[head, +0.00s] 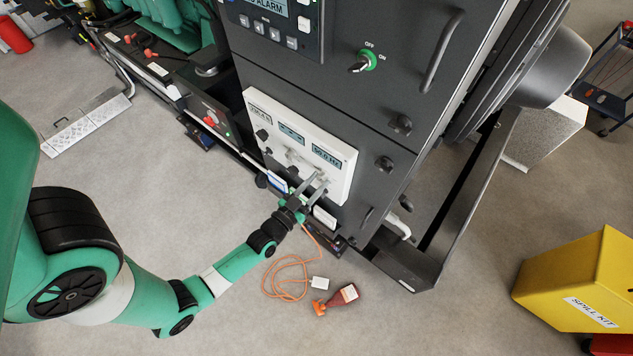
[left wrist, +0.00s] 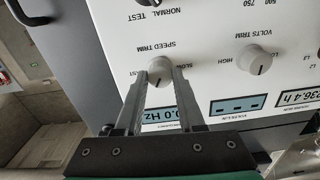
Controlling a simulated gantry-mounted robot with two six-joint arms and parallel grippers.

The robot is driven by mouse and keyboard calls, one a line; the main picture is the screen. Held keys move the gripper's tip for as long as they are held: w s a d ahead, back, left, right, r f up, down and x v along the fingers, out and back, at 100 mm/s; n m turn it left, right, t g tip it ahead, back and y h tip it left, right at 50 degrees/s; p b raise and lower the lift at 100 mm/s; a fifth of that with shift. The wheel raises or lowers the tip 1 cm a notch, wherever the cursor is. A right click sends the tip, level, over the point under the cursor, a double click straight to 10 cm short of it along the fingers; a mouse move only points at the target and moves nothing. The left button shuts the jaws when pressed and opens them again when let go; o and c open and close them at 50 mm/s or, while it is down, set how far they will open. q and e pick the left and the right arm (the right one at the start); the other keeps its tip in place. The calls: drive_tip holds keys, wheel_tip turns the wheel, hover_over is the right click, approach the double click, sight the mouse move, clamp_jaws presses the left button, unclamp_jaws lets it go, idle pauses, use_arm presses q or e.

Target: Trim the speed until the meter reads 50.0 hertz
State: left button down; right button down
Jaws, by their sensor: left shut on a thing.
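The white meter panel (head: 287,157) is on the dark cabinet front. Its hertz display (head: 326,156) reads about 50 Hz in the head view; the last digit is too small to be sure. In the left wrist view the hertz display (left wrist: 160,116) is upside down and partly covered by my fingers. My left gripper (head: 318,183) is at the panel's lower right. In the left wrist view my left gripper (left wrist: 161,78) is shut on the speed trim knob (left wrist: 160,68), one finger on each side. My right gripper is not in view.
The volts trim knob (left wrist: 255,60) is beside the speed knob. An OFF/ON switch (head: 362,62) and a handle (head: 443,52) are higher on the cabinet. A yellow spill kit (head: 580,280) stands at right.

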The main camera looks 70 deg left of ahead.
use_arm(q)
drive_tip(key=c, duration=0.5)
unclamp_jaws()
drive_tip(key=v, duration=1.1)
drive_tip(key=shift+s+d, duration=0.1)
drive_tip(key=shift+s, duration=0.2)
